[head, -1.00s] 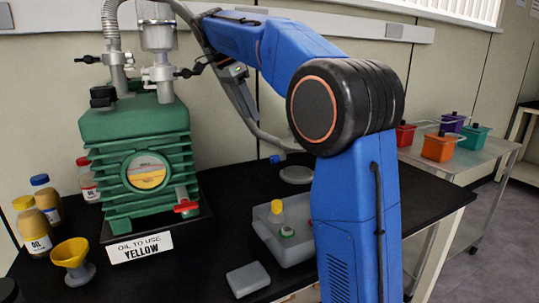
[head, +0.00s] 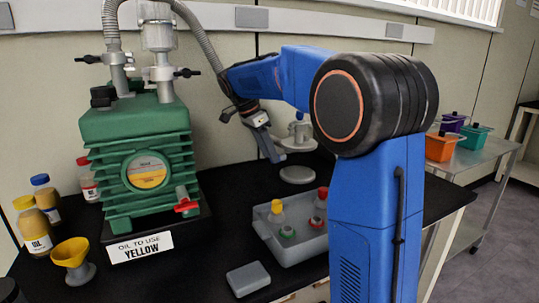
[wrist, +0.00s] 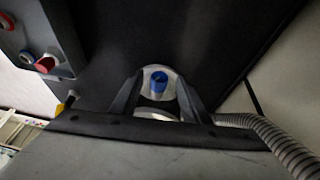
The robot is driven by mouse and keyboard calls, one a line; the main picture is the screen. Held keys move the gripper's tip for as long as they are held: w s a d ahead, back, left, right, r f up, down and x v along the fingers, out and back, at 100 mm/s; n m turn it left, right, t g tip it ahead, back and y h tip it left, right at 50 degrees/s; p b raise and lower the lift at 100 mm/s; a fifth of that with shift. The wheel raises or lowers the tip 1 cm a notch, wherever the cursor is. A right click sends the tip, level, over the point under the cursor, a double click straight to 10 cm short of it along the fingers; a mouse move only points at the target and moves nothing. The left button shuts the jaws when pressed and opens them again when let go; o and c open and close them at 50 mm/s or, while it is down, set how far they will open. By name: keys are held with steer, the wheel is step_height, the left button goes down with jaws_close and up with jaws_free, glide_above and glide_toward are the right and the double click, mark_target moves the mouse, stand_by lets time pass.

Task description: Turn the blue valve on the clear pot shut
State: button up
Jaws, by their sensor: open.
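The blue valve (wrist: 158,77) shows in the wrist view, between the two dark fingers of my gripper (wrist: 160,82). A gap shows on both sides of it, and the fingers are open. A pale round part, which may belong to the clear pot, shows around and below the valve, partly hidden by my gripper. In the head view my gripper (head: 274,154) points down over the back of the black bench. A pale pot-like item (head: 300,132) stands just right of it.
Bare bench lies between pump and tray.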

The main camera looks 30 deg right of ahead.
steer(key=shift+d+f, duration=0.2)
steer(key=shift+f, duration=0.3)
jaws_close()
steer(key=c, duration=1.1)
jaws_free()
steer(key=shift+w+n+g, duration=0.15)
steer(key=shift+g, duration=0.55)
steer(key=shift+w+n+g, duration=0.15)
steer(key=shift+g, duration=0.55)
steer(key=shift+o, duration=0.2)
steer(key=o, duration=1.1)
steer(key=shift+c, duration=0.2)
